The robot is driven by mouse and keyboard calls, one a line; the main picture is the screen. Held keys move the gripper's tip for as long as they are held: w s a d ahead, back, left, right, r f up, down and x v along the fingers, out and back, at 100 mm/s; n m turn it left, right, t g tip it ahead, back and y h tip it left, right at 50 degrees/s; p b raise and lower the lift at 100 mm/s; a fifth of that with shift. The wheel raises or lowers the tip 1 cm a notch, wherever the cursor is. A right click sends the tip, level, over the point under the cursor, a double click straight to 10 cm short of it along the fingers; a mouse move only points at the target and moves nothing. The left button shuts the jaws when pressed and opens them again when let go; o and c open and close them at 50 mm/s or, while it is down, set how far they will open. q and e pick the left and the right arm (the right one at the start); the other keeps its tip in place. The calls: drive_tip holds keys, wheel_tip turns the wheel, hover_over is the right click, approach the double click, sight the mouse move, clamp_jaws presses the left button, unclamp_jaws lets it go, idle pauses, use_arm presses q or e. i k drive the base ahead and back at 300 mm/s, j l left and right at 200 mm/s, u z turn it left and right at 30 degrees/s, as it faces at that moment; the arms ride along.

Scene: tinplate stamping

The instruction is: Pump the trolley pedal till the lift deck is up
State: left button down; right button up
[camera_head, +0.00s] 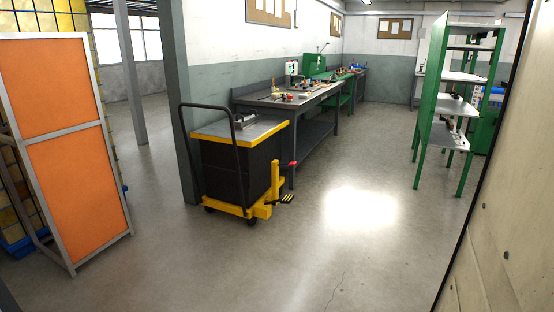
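The lift trolley (238,168) stands ahead, left of the middle, beside a grey pillar. It has a yellow base on dark wheels, a dark handle frame (182,140) on its left and dark pleated sides. Its lift deck (232,129), grey with a yellow rim, is at the top of the dark sides, about level with the workbench top. A dark metal item lies on the deck. The pedal (287,198) sticks out low at the right of the base, below a yellow post with a red-tipped lever (287,164). Neither gripper is in view.
A workbench (300,95) with tools stands behind the trolley. An orange panel in a grey frame (60,120) stands at left. Green shelving (433,90) stands at right, and a pale wall (510,210) closes the near right. The floor in front of the trolley is clear.

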sight(287, 199)
drive_tip(key=i+j, duration=0.1)
drive_tip(key=i, duration=2.75)
drive_tip(key=i+z, duration=0.25)
drive_tip(key=i, duration=0.25)
drive_tip(key=i+j+z, duration=0.25)
drive_tip(key=i, duration=0.2)
drive_tip(key=i+j+z, duration=0.1)
drive_tip(key=i+z, duration=0.15)
drive_tip(key=i, duration=0.2)
